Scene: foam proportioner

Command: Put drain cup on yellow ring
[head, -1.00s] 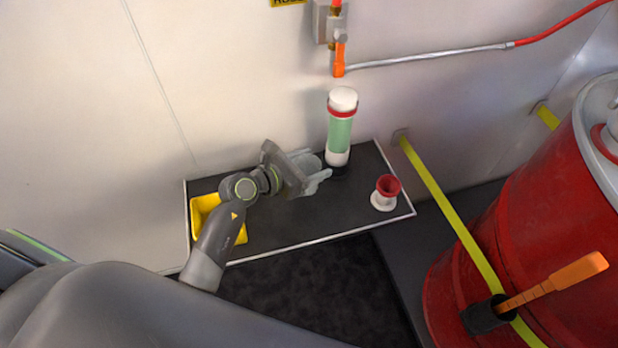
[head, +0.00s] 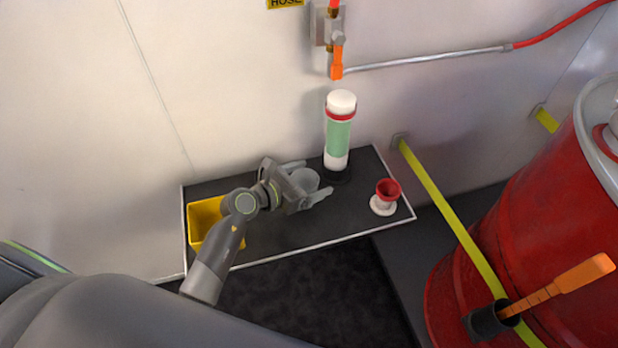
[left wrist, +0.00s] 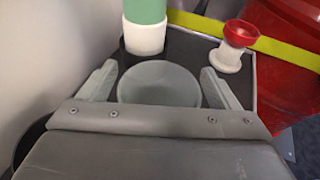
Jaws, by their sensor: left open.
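A grey round cup (head: 305,180), which looks like the drain cup, stands on the dark shelf. In the left wrist view the cup (left wrist: 158,84) shows its open mouth. My left gripper (head: 312,178) is open, with one finger on each side of the cup. In the left wrist view a small gap shows between each finger and the cup, and the palm hides the cup's lower part. I cannot make out a yellow ring in either view. My right gripper is not in view.
A green-and-white cylinder (head: 339,135) stands on a dark base just behind the cup. A red-and-white funnel-like piece (head: 386,195) stands to the right. A yellow bin (head: 205,212) is at the shelf's left end. A red drum (head: 540,220) with a yellow strap is at the right.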

